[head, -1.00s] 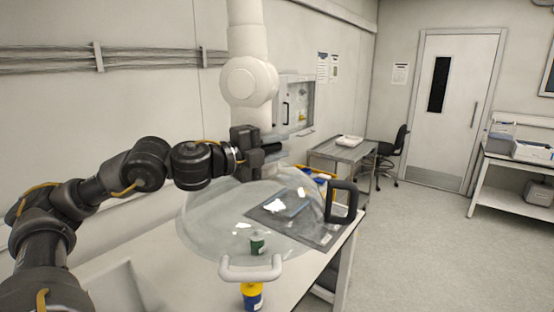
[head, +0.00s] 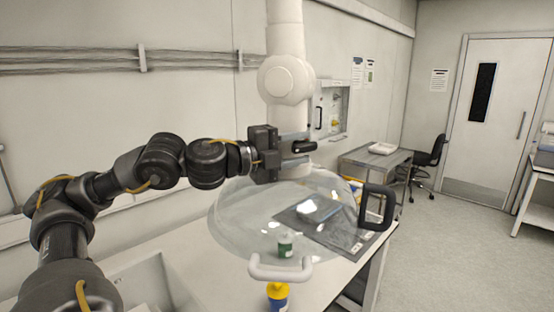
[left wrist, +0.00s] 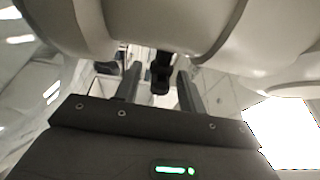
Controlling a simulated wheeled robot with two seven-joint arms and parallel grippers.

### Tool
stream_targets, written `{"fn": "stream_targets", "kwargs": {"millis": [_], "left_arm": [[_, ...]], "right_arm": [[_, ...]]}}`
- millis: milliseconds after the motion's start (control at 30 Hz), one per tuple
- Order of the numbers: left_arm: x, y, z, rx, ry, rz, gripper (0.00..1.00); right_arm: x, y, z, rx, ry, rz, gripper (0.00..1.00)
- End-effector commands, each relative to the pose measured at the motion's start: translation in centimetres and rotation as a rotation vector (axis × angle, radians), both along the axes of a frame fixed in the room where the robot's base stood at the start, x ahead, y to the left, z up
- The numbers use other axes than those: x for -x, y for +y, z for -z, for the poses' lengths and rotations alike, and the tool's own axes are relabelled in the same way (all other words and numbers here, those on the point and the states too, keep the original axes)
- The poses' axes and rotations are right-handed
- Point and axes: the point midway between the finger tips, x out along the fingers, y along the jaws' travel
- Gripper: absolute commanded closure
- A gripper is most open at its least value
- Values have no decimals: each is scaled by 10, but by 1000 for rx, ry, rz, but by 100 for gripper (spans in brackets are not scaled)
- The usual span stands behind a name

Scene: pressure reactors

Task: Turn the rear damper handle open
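The rear damper handle (head: 303,147) is a short black lever on the white vertical duct (head: 285,80), above the clear dome hood (head: 235,215). My left gripper (head: 280,150) is beside the duct at the handle's height, just left of the handle. In the left wrist view the two fingers of the left gripper (left wrist: 159,85) stand apart. The black handle (left wrist: 161,75) shows between them, with gaps on both sides, so the gripper does not hold it. Whether the handle is within the fingers' depth I cannot tell. My right gripper is not in view.
The dome has a white front handle (head: 281,271) and a black side handle (head: 377,208). Beneath the dome are a green-labelled jar (head: 285,245) and a dark mat (head: 350,238) on the white table (head: 200,270). A yellow-and-blue bottle (head: 277,296) stands in front.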

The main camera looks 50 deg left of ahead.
Motion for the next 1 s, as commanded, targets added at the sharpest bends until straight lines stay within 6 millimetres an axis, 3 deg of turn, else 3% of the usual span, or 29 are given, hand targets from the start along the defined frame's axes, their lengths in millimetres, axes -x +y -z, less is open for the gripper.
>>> {"fn": "stream_targets", "kwargs": {"millis": [100,400,1000], "left_arm": [[23,9,7,-6,-1,-5,60],[60,19,4,-3,-2,-2,60],[66,21,1,0,-1,1,60]], "right_arm": [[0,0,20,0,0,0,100],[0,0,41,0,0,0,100],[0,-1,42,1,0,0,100]]}}
